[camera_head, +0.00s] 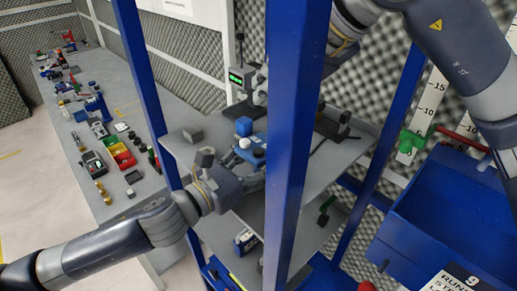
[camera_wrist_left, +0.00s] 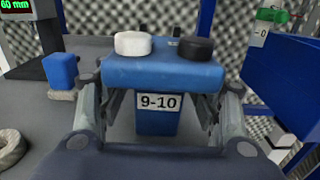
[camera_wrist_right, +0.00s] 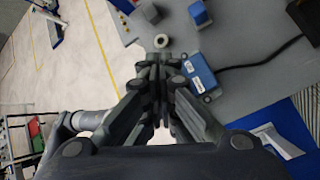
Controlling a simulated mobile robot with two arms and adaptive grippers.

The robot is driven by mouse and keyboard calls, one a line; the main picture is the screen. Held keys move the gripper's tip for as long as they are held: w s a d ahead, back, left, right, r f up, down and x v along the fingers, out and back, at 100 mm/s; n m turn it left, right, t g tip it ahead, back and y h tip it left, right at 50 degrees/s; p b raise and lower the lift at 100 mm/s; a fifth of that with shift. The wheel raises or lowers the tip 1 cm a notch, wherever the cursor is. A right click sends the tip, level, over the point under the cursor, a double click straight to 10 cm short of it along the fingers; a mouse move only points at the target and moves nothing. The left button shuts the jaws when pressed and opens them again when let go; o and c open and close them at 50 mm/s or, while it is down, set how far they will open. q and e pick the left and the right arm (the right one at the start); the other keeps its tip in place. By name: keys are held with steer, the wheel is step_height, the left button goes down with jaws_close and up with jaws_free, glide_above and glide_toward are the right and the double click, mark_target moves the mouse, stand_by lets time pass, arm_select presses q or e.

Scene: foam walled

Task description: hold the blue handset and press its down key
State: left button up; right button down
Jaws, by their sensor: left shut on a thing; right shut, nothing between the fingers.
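The blue handset (camera_wrist_left: 163,73) is in the left wrist view, with a white round key (camera_wrist_left: 133,43) on its left and a black round key (camera_wrist_left: 196,49) on its right. Its front carries a "9-10" label. My left gripper (camera_wrist_left: 165,108) is shut on it, one finger at each side. In the head view the handset (camera_head: 247,150) is above the shelf, left of a blue post. My right gripper (camera_wrist_right: 159,64) is shut and empty in the right wrist view. In the head view the right gripper (camera_head: 342,42) is high behind the post, partly hidden, apart from the handset.
A blue post (camera_head: 296,140) stands in front of the grey shelf (camera_head: 185,150). A blue block (camera_wrist_left: 62,70) stands behind the handset. The right wrist view shows a cabled blue box (camera_wrist_right: 199,74) and a pale ring (camera_wrist_right: 161,41). A blue bin (camera_head: 440,215) is at right.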

mark_target(262, 148)
steer(key=shift+a+r+m+y, duration=0.2)
steer(key=shift+a+m+y, duration=0.15)
steer(key=shift+m, duration=0.55)
steer(key=shift+f, duration=0.1)
steer(key=shift+f, duration=4.3)
steer(key=shift+f, duration=0.1)
steer(key=shift+f, duration=0.35)
